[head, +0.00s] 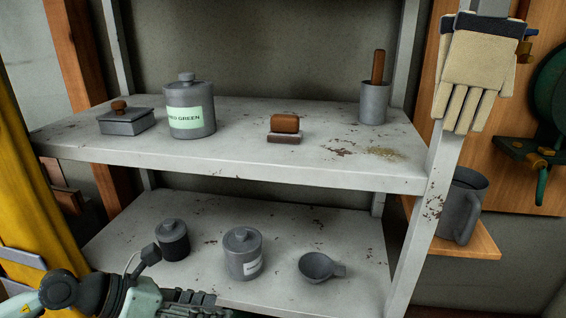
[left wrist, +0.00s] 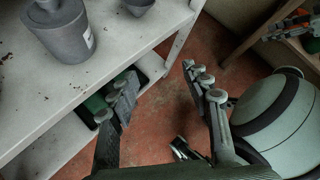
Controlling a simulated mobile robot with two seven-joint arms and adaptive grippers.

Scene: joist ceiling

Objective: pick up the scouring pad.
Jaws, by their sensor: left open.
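A small brown block with a wood-like top and a darker slab under it (head: 284,128) sits on the upper shelf (head: 235,162), right of the labelled canister; it looks most like the scouring pad. It is not visible in the left wrist view. My left gripper (head: 195,303) is low at the bottom edge of the head view, in front of the lower shelf and well below the block. In the left wrist view the left gripper (left wrist: 162,92) has its fingers spread, with nothing between them, over the reddish floor.
The upper shelf also holds a lidded box (head: 126,122), a labelled canister (head: 189,108) and a pot with a wooden handle (head: 374,100). The lower shelf holds a dark jar (head: 172,240), a canister (head: 243,255) and a cup (head: 318,267). Gloves (head: 478,65) hang at right.

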